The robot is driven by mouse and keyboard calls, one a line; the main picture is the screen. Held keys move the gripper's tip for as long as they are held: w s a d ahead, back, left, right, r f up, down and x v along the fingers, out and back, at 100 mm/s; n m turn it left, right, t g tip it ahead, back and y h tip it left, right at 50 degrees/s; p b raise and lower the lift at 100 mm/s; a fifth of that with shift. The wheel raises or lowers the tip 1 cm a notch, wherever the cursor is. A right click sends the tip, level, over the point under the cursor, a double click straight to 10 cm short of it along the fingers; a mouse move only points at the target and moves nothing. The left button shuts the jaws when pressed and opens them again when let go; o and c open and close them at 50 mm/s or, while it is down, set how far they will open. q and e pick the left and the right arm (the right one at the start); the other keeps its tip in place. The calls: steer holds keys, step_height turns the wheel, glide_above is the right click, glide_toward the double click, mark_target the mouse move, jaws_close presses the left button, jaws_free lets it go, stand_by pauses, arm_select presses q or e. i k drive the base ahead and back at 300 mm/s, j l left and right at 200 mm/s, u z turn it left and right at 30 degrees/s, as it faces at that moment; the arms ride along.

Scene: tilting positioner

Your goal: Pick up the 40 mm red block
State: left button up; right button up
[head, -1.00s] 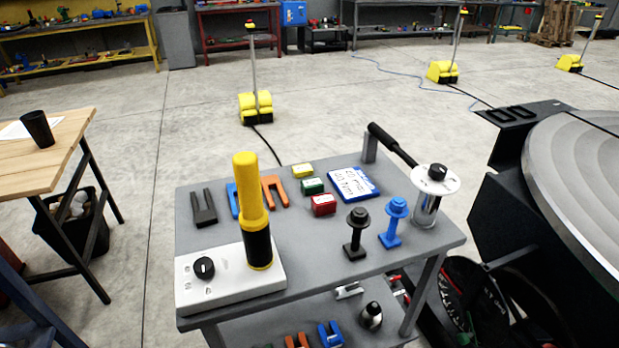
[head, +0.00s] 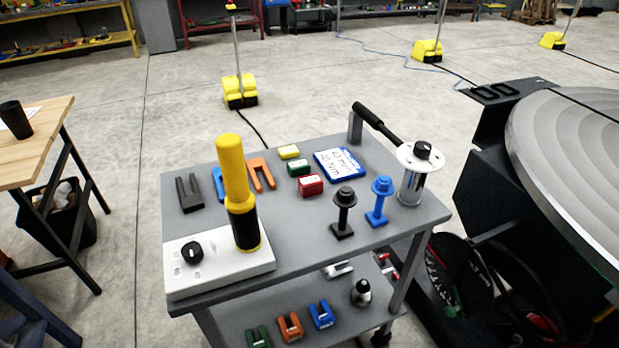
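The red block (head: 310,185) sits on the grey top of the cart (head: 290,232), near its middle, with a pale label on its upper face. A green block (head: 299,168) and a yellow block (head: 288,152) stand behind it in a row. A blue-edged card (head: 339,164) with handwriting lies to its right.
A yellow and black handle (head: 236,190) stands on a white control box (head: 219,263) at front left. Black (head: 343,212) and blue (head: 379,201) bolt-like pieces stand right of the red block. Slotted forks (head: 188,192) lie at left. A large round positioner table (head: 570,170) is at right.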

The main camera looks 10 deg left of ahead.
mark_target(312, 184)
steer(key=i+j, duration=0.1)
steer(key=j, duration=0.35)
steer(key=j+z, duration=0.1)
steer(key=j, duration=0.35)
steer(key=i+j, duration=0.15)
steer(key=j, duration=0.3)
steer(key=z, duration=0.05)
